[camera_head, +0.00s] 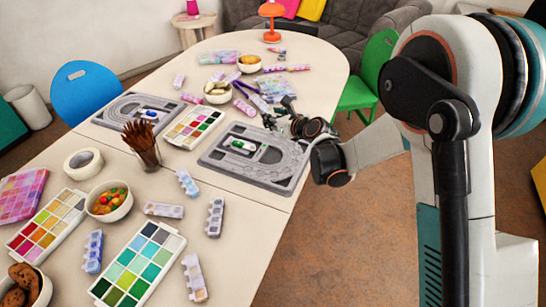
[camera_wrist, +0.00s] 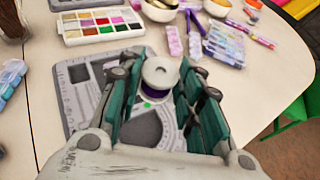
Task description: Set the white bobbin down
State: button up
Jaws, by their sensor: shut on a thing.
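The bobbin (camera_wrist: 160,72), with a white round end and a dark purple band below it, is between the fingers of my gripper (camera_wrist: 160,82) in the wrist view. My gripper is shut on it, over the grey bead board (camera_wrist: 78,103). In the head view my gripper (camera_head: 280,116) is at the far right corner of the near bead board (camera_head: 213,157); I cannot make out the bobbin there. Whether the bobbin touches the surface under it cannot be told.
A second bead board (camera_head: 108,117) lies farther left. Bead packs, pens and bowls (camera_head: 217,93) crowd the table behind. A green chair (camera_head: 368,75) stands at right.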

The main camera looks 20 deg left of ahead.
notch_tip(320, 180, down, 17)
jog(key=b, duration=0.5)
jog(key=shift+r, duration=0.2)
jog(key=shift+r, duration=0.1)
jog(key=o, duration=0.5)
